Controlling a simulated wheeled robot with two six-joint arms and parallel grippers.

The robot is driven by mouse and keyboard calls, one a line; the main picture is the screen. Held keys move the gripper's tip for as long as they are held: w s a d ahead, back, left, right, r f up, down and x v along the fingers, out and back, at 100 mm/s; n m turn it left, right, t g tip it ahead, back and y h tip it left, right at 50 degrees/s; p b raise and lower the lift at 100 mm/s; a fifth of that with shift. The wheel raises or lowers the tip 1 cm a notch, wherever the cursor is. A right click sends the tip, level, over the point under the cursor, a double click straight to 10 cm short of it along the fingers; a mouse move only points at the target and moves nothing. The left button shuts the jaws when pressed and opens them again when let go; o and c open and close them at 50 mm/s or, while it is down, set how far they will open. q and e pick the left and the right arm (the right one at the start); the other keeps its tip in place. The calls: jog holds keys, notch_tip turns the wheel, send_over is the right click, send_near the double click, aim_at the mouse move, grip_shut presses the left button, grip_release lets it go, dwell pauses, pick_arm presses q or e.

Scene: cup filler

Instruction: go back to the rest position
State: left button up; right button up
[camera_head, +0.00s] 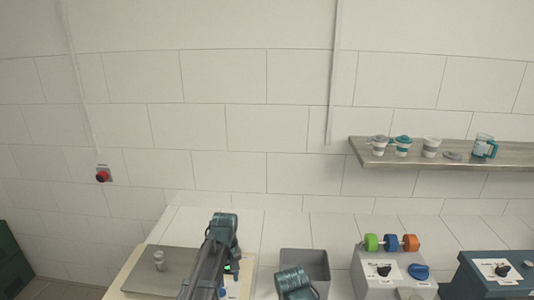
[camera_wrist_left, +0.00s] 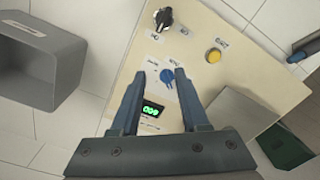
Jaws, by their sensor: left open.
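My left gripper (camera_wrist_left: 160,76) shows in the left wrist view with its two fingers apart and nothing between them. A teal part (camera_head: 293,280) at the bottom edge looks like my right arm; no right fingers show.
A grey bin (camera_head: 318,262) stands right of the left arm. Control boxes (camera_head: 392,278) (camera_head: 497,271) stand at the right. A wall shelf (camera_head: 480,163) holds cups and a jug (camera_head: 483,146).

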pick_arm(q)
jog(key=s+d+f+m+b, duration=0.3)
jog(key=s+d+f+m, duration=0.1)
jog(key=s, duration=0.5)
jog(key=s+d+f+m+y+b, duration=0.1)
jog(key=s+d+f+m+b, duration=0.2)
jog(key=s, duration=0.7)
jog(key=d+f+m, duration=0.1)
jog(key=d+m, duration=0.1)
jog(key=m, duration=0.1)
jog(key=shift+s, duration=0.15)
pick_arm(e)
notch_tip(320, 180, down, 8)
